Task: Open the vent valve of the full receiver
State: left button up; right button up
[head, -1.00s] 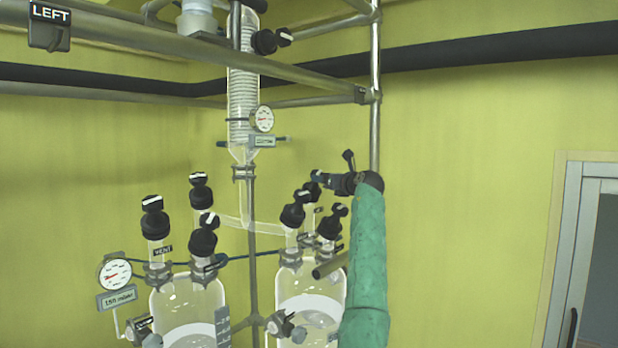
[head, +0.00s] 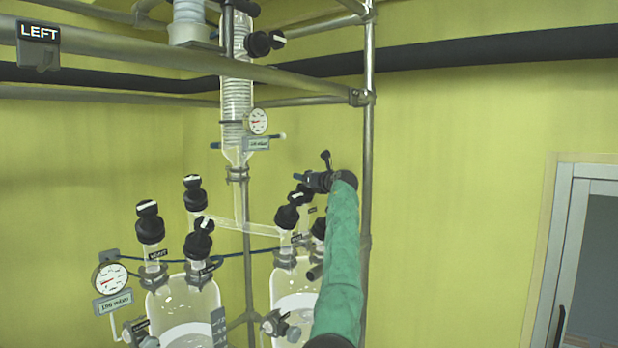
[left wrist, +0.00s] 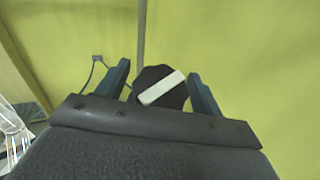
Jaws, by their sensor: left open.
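Two glass receivers stand side by side in the head view, a left one (head: 170,305) and a right one (head: 287,280), each with pale contents. Their bottoms are out of frame, so I cannot compare the fills. The left one has several black knobs; its front-left knob (head: 149,225) is above a VENT label (head: 158,254). The right one has a front-left knob (head: 288,218); its other labels are too small to read. My left gripper (head: 300,178) is above the right receiver's rear knobs. In the left wrist view a black knob with a white bar (left wrist: 160,90) lies between the open fingers, contact unclear.
A pressure gauge (head: 111,279) hangs left of the left receiver. A glass column (head: 237,100) with another gauge (head: 258,121) rises behind. Metal rails (head: 290,80) and an upright pole (head: 367,140) frame the setup.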

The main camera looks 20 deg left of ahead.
pick_arm(q)
jog(key=c, duration=1)
pick_arm(e)
jog(key=shift+w, duration=0.1)
pick_arm(q)
jog(key=shift+r+n, duration=0.1)
jog(key=shift+n, duration=0.2)
jog(key=shift+s+r+n+g+y+p, duration=0.15)
jog(key=shift+n+g+y+p, duration=0.3)
jog(key=shift+n+g+y, duration=0.9)
jog(key=shift+a+n+g+p, duration=0.15)
jog(key=shift+n+g+p, duration=0.25)
jog(key=shift+n+g, duration=0.55)
jog(key=shift+s+n+g+y+p, duration=0.15)
jog(key=shift+n+g+y+p, duration=0.4)
jog(key=shift+n+g, duration=0.4)
jog(key=shift+f+n+g+p, duration=0.2)
jog(key=shift+n+g+p, duration=0.2)
jog(key=shift+n+g, duration=0.35)
pick_arm(e)
jog(key=s+d+f, duration=0.3)
jog(key=f, duration=0.3)
jog(key=shift+s+f+t, duration=0.15)
jog(key=shift+s+t, duration=0.15)
